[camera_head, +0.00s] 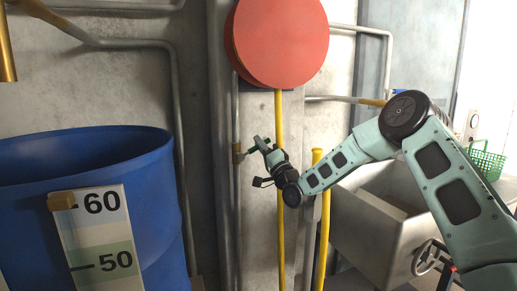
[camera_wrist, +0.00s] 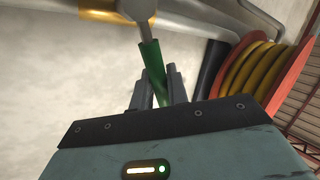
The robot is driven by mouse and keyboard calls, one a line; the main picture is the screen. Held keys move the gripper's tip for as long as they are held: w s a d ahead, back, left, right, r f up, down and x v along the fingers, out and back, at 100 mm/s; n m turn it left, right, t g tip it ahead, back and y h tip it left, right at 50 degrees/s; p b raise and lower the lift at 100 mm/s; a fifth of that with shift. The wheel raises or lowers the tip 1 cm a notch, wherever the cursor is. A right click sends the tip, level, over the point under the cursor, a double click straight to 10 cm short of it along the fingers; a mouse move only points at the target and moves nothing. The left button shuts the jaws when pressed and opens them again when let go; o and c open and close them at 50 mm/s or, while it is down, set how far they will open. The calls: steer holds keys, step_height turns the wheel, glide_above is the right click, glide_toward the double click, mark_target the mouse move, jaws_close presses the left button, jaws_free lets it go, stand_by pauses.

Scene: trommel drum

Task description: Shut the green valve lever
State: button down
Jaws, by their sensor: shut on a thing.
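The green valve lever (camera_wrist: 152,62) slants down from a grey valve stem in the wrist view, and its lower end runs between my two fingers. My gripper (camera_wrist: 158,84) is shut on the lever; it also shows in the head view (camera_head: 262,147), reaching left to the wall pipe. The brass valve body (camera_head: 237,153) sits on a thin vertical pipe there. In the head view the lever is small and partly hidden by my fingers, so its exact angle is hard to tell.
A red hose reel (camera_head: 277,42) with yellow hose hangs above my gripper. A blue barrel (camera_head: 150,190) stands at the left. A grey sink (camera_head: 372,232) and a green basket (camera_head: 487,160) are at the right. A yellow upright pipe (camera_head: 324,215) stands below my forearm.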

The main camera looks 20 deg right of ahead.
steer(key=shift+d+f+m+t+h+b, duration=0.1)
steer(key=shift+f+m+t+h+b, duration=0.2)
steer(key=shift+f+m+h+b, duration=0.7)
steer(key=shift+d+f+m+t+h+b, duration=0.15)
steer(key=shift+m+t+h+b, duration=0.25)
steer(key=shift+m+h, duration=1.2)
steer(key=shift+d+f+m+t+h+b, duration=0.15)
steer(key=shift+f+m+h+b, duration=0.6)
steer(key=shift+m, duration=1.05)
steer(key=shift+r+m, duration=0.1)
steer(key=shift+m, duration=0.2)
steer(key=c, duration=1.4)
jaws_free()
steer(key=shift+c, duration=0.2)
steer(key=b+v, duration=0.1)
steer(key=v, duration=1.6)
steer(key=shift+s, duration=0.15)
